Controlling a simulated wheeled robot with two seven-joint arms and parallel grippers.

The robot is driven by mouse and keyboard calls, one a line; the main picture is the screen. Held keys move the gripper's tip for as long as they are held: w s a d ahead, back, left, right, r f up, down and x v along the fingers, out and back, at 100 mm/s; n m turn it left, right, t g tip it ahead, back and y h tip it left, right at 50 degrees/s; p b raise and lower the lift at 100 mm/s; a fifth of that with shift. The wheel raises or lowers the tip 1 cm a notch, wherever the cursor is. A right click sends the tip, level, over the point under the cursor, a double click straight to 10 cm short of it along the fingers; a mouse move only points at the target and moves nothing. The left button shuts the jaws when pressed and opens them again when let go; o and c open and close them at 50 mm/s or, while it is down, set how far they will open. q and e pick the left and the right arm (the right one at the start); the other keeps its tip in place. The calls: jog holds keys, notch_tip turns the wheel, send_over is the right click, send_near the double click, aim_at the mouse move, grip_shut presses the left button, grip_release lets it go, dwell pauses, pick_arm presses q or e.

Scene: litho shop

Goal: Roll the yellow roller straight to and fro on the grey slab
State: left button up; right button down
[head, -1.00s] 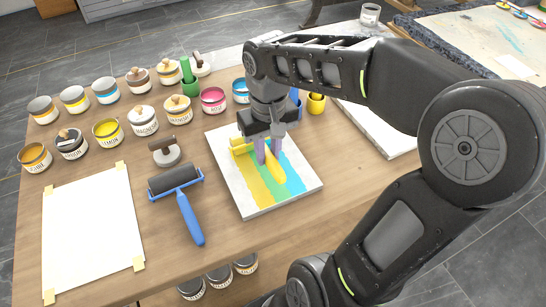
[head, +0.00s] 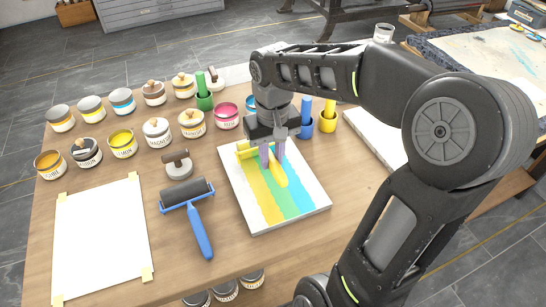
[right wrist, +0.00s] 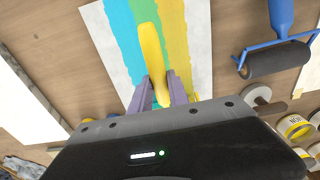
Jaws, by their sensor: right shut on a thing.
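The yellow roller (head: 279,172) lies over the slab, its handle pointing toward the front and its roller end at the slab's back left. My right gripper (head: 272,160) is shut on its handle, and the right wrist view shows the handle (right wrist: 150,50) between the two purple fingers (right wrist: 158,93). The slab (head: 308,205) is pale, with yellow, green and blue ink stripes running from back to front. The roller end is partly hidden by the gripper, so I cannot tell whether it touches the slab. My left gripper is not in view.
A blue-handled roller (head: 200,228) with a dark drum lies left of the slab. A taped white sheet (head: 100,235) lies further left.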

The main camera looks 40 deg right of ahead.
jog(key=shift+w+d+r+p, duration=0.1)
jog(key=shift+w+d+p, duration=0.2)
jog(key=shift+w, duration=0.45)
jog(key=shift+w+d+p, duration=0.15)
jog(key=shift+w+p, duration=0.15)
jog(key=shift+w, duration=0.45)
jog(key=shift+w+d, duration=0.15)
jog(key=shift+w, duration=0.25)
notch_tip(320, 180, up, 3)
jog(key=p, duration=0.2)
jog(key=shift+p, duration=0.4)
